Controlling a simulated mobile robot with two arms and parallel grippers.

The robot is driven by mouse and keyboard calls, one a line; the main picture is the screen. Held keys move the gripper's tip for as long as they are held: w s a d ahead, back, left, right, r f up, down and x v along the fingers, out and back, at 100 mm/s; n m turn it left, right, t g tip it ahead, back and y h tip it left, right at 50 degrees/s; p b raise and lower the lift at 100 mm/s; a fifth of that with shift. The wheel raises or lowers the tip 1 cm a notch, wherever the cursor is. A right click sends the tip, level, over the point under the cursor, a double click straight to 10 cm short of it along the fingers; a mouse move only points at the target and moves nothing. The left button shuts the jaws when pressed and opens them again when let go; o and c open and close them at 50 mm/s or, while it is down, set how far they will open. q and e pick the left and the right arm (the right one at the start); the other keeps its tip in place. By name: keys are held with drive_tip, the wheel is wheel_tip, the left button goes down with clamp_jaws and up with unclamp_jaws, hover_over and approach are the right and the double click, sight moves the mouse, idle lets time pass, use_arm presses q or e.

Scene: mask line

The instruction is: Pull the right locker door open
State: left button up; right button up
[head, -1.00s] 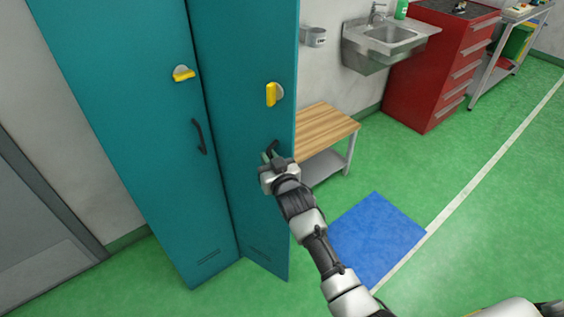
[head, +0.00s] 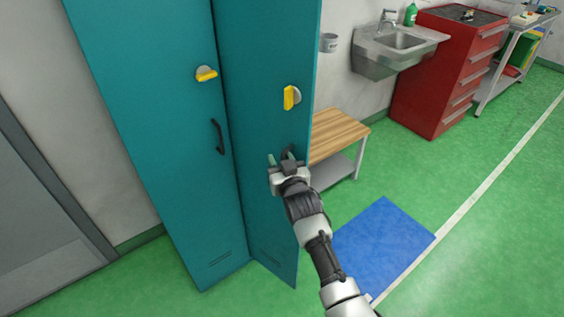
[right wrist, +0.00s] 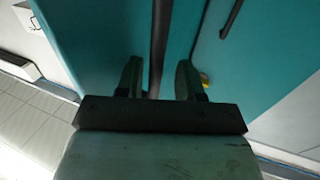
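The right locker door (head: 262,60) is a tall teal panel. Its lower edge juts outward at an angle to the left locker door (head: 150,80), so it stands partly open. Its dark bar handle (right wrist: 159,40) runs between the two fingers of my right gripper (right wrist: 159,80) in the right wrist view. The fingers are apart, with a small gap on each side of the bar. In the head view my right gripper (head: 280,160) is at the handle and hides part of it. The yellow latch (head: 289,97) on this door is upright. My left gripper is out of view.
The left door has a level yellow latch (head: 206,74) and a dark handle (head: 218,136). A wooden-topped bench (head: 336,132) stands behind the open door's edge. A blue mat (head: 383,243) lies on the green floor, which is clear in front. A sink (head: 402,42) and red cabinet (head: 440,75) are farther back.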

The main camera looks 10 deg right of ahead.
drive_tip(key=s+d, duration=0.1)
drive_tip(key=s, duration=0.9)
drive_tip(key=shift+s+d+b, duration=0.3)
drive_tip(key=shift+s+d, duration=0.1)
